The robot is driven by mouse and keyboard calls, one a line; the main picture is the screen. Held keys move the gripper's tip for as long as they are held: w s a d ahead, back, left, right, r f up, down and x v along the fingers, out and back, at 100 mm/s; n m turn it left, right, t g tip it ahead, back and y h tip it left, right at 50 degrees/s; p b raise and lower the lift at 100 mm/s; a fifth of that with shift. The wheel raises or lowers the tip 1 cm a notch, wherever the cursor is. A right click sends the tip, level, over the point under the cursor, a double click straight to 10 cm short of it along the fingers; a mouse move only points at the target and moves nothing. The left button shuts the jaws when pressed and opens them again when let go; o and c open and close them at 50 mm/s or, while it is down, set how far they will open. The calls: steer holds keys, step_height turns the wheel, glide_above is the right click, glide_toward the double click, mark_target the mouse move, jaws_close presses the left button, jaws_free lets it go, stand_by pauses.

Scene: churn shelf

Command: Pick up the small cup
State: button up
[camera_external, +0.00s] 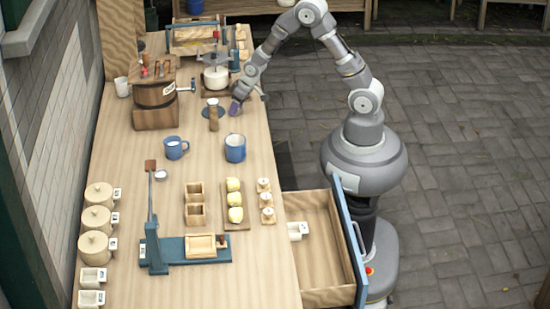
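The place has more than one cup, and I cannot tell for sure which is the small cup. A short blue mug (174,149) stands on the table left of a taller blue mug (235,149). A small white cup (122,87) stands at the left edge by the wooden churn. My gripper (237,105) is low over the right side of the table, behind the taller mug. A small purple thing (234,108) shows at its fingertips; whether it is held is too small to tell. The finger opening is not clear.
A wooden shaker (213,116) and a dark blue round plate (207,111) are just left of my gripper. A wooden churn (156,96) stands further left. An open drawer (321,235) juts out at the front right. Butter pieces on a board (247,214) lie nearer.

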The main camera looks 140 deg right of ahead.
steer(key=c, duration=0.4)
steer(key=shift+c, duration=0.2)
steer(key=shift+r, duration=0.15)
